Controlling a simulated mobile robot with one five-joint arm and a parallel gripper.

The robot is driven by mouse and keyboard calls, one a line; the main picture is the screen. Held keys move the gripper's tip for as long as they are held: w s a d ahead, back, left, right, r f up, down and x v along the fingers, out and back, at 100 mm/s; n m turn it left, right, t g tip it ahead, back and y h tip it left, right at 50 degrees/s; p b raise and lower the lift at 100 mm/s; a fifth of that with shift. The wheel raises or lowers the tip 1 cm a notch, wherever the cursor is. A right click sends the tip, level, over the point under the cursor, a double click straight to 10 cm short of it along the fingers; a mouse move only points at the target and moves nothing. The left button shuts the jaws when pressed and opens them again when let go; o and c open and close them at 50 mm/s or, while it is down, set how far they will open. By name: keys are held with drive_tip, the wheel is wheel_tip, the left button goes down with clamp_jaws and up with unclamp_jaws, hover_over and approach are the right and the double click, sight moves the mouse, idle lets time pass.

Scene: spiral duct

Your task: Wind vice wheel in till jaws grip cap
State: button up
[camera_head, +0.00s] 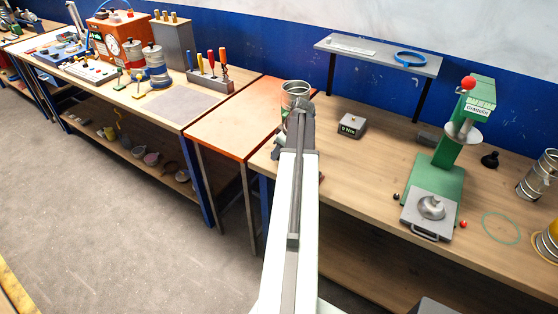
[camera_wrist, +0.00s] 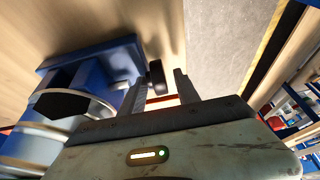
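In the wrist view a blue vice (camera_wrist: 88,55) stands on the wooden bench at the left. A round metal piece with a dark opening, seemingly the cap (camera_wrist: 28,140), is beside its blue body; whether the jaws touch it I cannot tell. A small dark knob or wheel rim (camera_wrist: 156,77) shows just beyond and between my fingers. My gripper (camera_wrist: 162,85) is open, its two grey fingers apart, with no clear contact on the dark part. In the head view a metal cylinder (camera_head: 294,90) shows behind my arm's end; my fingers and most of the vice are hidden there.
A box reading 0 Nm (camera_head: 351,126) and a green press (camera_head: 440,170) stand on the bench to the right. A raised shelf (camera_head: 340,48) holds a blue ring. An orange table (camera_head: 235,120) adjoins on the left. The grey floor (camera_head: 130,230) is open.

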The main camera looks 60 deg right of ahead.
drive_tip(key=shift+w+f, duration=0.1)
drive_tip(key=shift+f, duration=0.3)
drive_tip(key=shift+r, duration=0.15)
clamp_jaws()
drive_tip(key=shift+s+f+t+b, duration=0.25)
drive_tip(key=shift+f+t+b, duration=0.1)
drive_tip(key=shift+t+b, duration=0.6)
drive_tip(key=t+b, duration=0.2)
drive_tip(key=b, duration=0.1)
drive_tip(key=shift+s+f, duration=0.1)
drive_tip(key=shift+f, duration=0.05)
drive_tip(key=t+b, duration=0.2)
drive_tip(key=b, duration=0.1)
drive_tip(key=shift+s+r+t+b, duration=0.1)
drive_tip(key=shift+r+t+b, duration=0.1)
drive_tip(key=shift+t+b, duration=1)
